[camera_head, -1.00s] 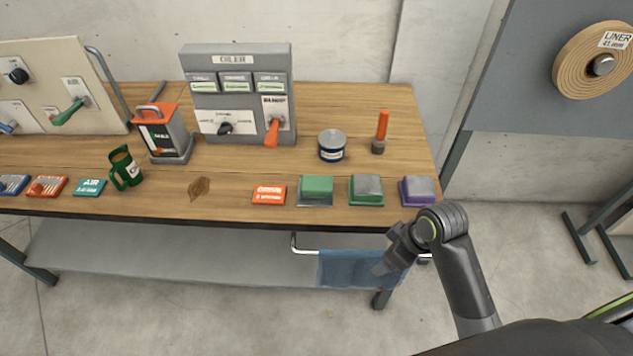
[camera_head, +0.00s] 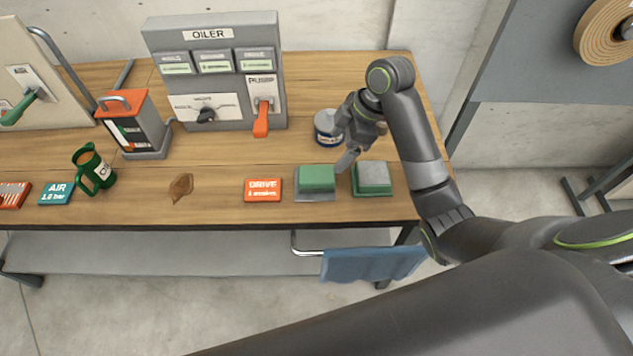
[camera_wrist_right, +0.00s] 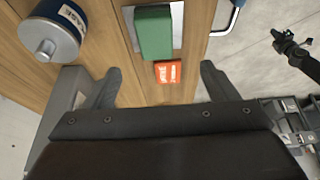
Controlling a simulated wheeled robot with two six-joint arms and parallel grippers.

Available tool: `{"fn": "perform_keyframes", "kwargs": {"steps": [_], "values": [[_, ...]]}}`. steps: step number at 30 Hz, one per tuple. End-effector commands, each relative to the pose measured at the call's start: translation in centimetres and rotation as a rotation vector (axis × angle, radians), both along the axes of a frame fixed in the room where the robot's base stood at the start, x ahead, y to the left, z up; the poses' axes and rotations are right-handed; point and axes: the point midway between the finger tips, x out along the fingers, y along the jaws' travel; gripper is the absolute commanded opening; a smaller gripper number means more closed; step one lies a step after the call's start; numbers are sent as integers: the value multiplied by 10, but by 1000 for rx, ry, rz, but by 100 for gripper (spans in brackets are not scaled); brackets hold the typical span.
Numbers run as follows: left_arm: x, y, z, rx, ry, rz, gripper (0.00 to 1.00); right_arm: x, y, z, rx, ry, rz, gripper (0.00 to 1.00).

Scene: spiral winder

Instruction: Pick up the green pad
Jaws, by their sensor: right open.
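The green pad (camera_head: 316,177) is a green block on a thin grey plate (camera_head: 314,197) near the table's front edge. It also shows in the right wrist view (camera_wrist_right: 155,33), at the top, beyond the fingers. My right gripper (camera_head: 352,146) is open and empty, above the table just right of and behind the pad. In the right wrist view its fingers (camera_wrist_right: 160,82) are spread wide, with the pad apart from them. What looks like my left gripper (camera_wrist_right: 290,45) shows small at the right of that view; its jaws are unclear.
A grey pad on a green base (camera_head: 372,178) stands right of the green pad. An orange DRIVE card (camera_head: 263,190) lies left of it. A round can (camera_head: 327,127) stands behind, close to my right gripper. The grey OILER box (camera_head: 215,75) stands at the back.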

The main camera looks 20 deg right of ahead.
Motion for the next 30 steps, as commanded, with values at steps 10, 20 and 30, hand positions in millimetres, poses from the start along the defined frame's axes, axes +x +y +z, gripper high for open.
{"fn": "perform_keyframes", "kwargs": {"steps": [10, 20, 30], "values": [[41, 1, -43, 2, -61, -11, 0, 6, 18, -50, 1, 0, -1, 80], [29, 1, -43, 3, -43, -8, 0, 9, 30, -73, 0, 1, -3, 80], [21, 2, -34, 3, -31, -7, 0, 16, 46, -114, 1, 3, -2, 80]]}}
